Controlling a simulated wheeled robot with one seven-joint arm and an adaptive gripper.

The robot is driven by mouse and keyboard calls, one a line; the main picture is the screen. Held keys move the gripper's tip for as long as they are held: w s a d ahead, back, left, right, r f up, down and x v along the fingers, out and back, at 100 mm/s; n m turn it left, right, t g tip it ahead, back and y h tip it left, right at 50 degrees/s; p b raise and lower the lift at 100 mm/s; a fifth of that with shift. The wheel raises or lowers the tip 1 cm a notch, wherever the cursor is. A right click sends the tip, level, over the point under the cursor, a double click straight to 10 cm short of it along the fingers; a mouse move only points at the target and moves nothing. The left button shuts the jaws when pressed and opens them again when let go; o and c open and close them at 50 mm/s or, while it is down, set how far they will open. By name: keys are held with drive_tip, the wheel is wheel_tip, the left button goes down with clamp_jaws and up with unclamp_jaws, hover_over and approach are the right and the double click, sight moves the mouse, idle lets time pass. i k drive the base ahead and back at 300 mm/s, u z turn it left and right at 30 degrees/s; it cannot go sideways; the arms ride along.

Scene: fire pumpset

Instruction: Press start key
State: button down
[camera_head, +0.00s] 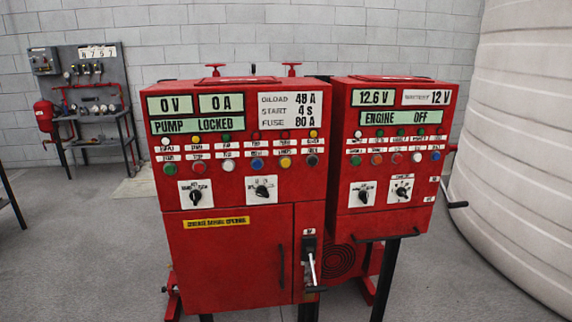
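Two red control panels stand side by side, a wider left panel (238,140) and a narrower right panel (396,150). The left panel has a button row with a green button (170,168), a red button (199,167) and several other colours. The right panel has a similar row, with a green button (356,161) at its left end. The small labels are unreadable, so I cannot tell which control is the start key. Rotary switches sit below the rows, two on the left panel (261,189) and two on the right panel (401,189). My gripper is not in view.
The left display reads "PUMP LOCKED" (190,125); the right reads "ENGINE OFF" (402,117). A lever (311,268) and a crank handle (455,204) stick out. A pale tank (520,150) stands at right, a piping board (90,85) back left.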

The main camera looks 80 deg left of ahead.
sight(170, 169)
drive_tip(key=z, duration=0.1)
drive_tip(key=k, duration=2.1)
drive_tip(key=u, duration=2.05)
